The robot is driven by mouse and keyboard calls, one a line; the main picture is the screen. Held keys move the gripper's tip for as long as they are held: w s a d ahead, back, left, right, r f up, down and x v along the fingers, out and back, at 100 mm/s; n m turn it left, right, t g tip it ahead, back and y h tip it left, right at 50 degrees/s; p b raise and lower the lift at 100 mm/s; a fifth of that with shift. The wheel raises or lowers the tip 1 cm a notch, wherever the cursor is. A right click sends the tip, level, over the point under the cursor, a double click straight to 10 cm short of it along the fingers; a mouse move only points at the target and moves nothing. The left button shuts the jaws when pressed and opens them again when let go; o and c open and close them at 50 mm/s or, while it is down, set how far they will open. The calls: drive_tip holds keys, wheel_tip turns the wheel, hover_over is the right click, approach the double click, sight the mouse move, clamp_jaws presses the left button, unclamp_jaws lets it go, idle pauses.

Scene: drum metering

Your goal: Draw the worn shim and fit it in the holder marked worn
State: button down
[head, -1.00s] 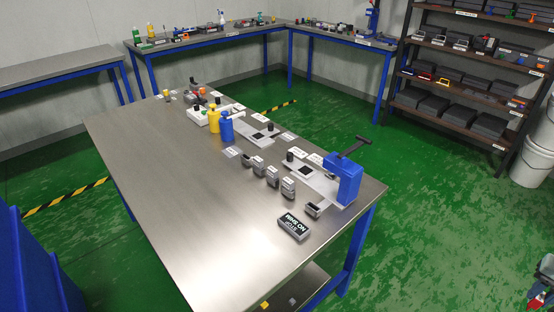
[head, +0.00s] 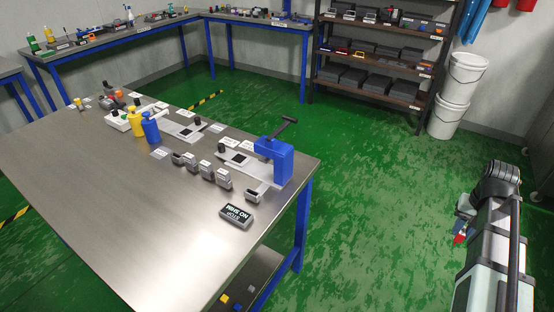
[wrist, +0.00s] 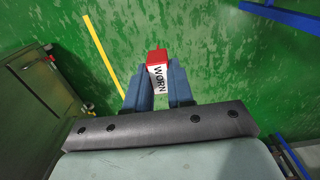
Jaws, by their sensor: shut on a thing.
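In the wrist view, my gripper (wrist: 157,82) is shut on a red block with a white face reading WORN (wrist: 158,76), held between its two blue fingers. The block stands out past the fingertips, above the green floor. In the head view, my arm is at the right, off the table, and a bit of red from the held block (head: 460,239) shows low beside it. Several small grey holders (head: 207,170) stand in a row on the metal table (head: 110,190). Their labels are too small to read.
A blue clamp-like stand (head: 276,160) with a dark handle is at the table's right end. Yellow (head: 136,122) and blue (head: 151,128) bottles stand farther back. White buckets (head: 455,95) stand by the shelf. Open floor separates my arm from the table.

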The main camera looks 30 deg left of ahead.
drive_tip(key=w+a+r+n, duration=0.2)
drive_tip(key=w+a, duration=0.2)
drive_tip(key=a, duration=0.5)
drive_tip(key=w+a+r+n, duration=0.1)
drive_tip(key=w+a+n, duration=0.1)
drive_tip(key=w+a, duration=0.45)
drive_tip(key=w+a+r+n, duration=0.2)
drive_tip(key=w+a, duration=0.1)
drive_tip(key=a, duration=0.8)
drive_tip(key=a+r+n, duration=0.2)
drive_tip(key=a+n, duration=0.1)
drive_tip(key=a, duration=1.3)
drive_tip(key=a+r+n, duration=0.2)
drive_tip(key=a+r, duration=0.1)
drive_tip(key=a, duration=1.3)
drive_tip(key=s+a+n, duration=0.3)
drive_tip(key=s+a, duration=1.2)
drive_tip(key=a, duration=0.3)
drive_tip(key=s+a+n, duration=0.4)
drive_tip(key=s+a, duration=1.1)
drive_tip(key=a, duration=0.4)
drive_tip(key=shift+a, duration=0.25)
